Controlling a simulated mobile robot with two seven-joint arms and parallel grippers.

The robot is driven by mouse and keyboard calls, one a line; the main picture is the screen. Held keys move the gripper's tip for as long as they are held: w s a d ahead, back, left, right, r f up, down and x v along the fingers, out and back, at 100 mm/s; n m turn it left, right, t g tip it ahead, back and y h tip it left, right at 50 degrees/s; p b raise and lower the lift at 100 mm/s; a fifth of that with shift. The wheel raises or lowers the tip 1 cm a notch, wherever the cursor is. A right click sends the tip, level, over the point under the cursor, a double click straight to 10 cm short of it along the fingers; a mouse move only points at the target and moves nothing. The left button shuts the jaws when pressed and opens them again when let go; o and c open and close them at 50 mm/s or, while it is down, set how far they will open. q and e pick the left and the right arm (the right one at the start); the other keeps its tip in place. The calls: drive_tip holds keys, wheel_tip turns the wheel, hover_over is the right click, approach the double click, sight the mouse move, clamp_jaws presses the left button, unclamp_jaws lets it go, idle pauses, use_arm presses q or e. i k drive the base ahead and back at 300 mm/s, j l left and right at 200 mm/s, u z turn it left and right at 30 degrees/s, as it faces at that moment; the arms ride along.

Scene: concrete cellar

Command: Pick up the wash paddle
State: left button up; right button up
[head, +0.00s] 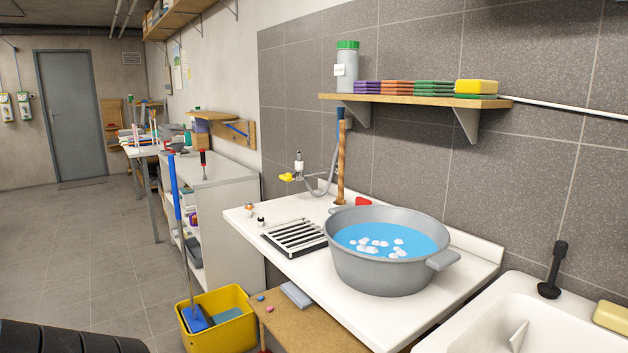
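A long wooden stick with a blue top end (341,160) stands nearly upright behind the counter's drain rack, close to the tiled wall. It looks like the wash paddle, but I cannot be sure. Its lower end is near the back left rim of a grey tub (385,270), and I cannot see clearly what it rests on. The tub stands on the white counter (290,262) and holds blue water with white foam. Neither of my grippers is in view.
A black-and-white drain rack (296,236) and a tap (299,165) are left of the tub. A wall shelf (415,100) hangs above. A white sink (535,320) is at right. A yellow bucket (222,335) with a blue-handled mop stands on the floor.

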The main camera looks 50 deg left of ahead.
sight(340, 200)
drive_tip(key=u, duration=1.5)
